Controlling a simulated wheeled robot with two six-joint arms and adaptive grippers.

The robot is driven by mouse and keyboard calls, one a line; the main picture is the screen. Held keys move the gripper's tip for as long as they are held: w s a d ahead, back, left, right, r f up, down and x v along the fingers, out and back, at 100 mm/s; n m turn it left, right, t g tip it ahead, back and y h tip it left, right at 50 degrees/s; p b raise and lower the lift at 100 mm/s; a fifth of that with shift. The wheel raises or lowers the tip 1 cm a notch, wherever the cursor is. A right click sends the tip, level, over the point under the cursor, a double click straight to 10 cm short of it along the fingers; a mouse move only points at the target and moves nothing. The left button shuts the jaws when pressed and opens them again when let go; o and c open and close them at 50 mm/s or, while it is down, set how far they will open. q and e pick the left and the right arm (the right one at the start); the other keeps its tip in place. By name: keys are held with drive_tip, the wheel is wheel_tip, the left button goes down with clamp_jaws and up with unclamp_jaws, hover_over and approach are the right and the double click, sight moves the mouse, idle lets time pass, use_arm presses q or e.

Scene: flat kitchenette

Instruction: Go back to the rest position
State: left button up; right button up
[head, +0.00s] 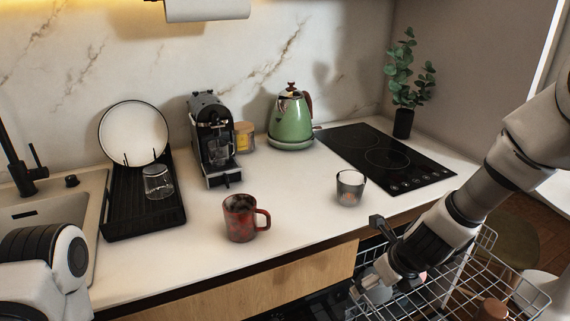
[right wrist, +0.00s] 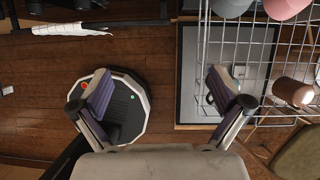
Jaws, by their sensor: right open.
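My right gripper (head: 368,257) is open in front of the counter's front edge, at the left side of a pulled-out dishwasher rack (head: 483,262). In the right wrist view its two fingers stand wide apart with nothing between them (right wrist: 158,82), above the wooden floor. The rack also shows at the right of that view (right wrist: 250,45). My left arm shows only in part at the lower left of the head view; its gripper is out of the picture.
A red mug (head: 239,218) and a glass (head: 350,188) stand near the counter's front edge. A coffee machine (head: 213,140), green kettle (head: 290,120) and drying rack (head: 120,205) stand farther back.

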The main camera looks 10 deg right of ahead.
drive_tip(key=s+a+f+n+g, duration=0.1)
drive_tip(key=s+f+n+g, duration=0.1)
drive_tip(key=s+f+n, duration=0.9)
drive_tip(key=s+a+f+n+g+h, duration=0.1)
drive_tip(key=s+f+n+g, duration=0.1)
drive_tip(key=s+f+n, duration=1)
drive_tip(key=n, duration=0.9)
drive_tip(key=shift+s+a+f+n+h+p, duration=0.15)
drive_tip(key=shift+a+f+n+h+p, duration=0.15)
drive_tip(key=shift+f, duration=0.1)
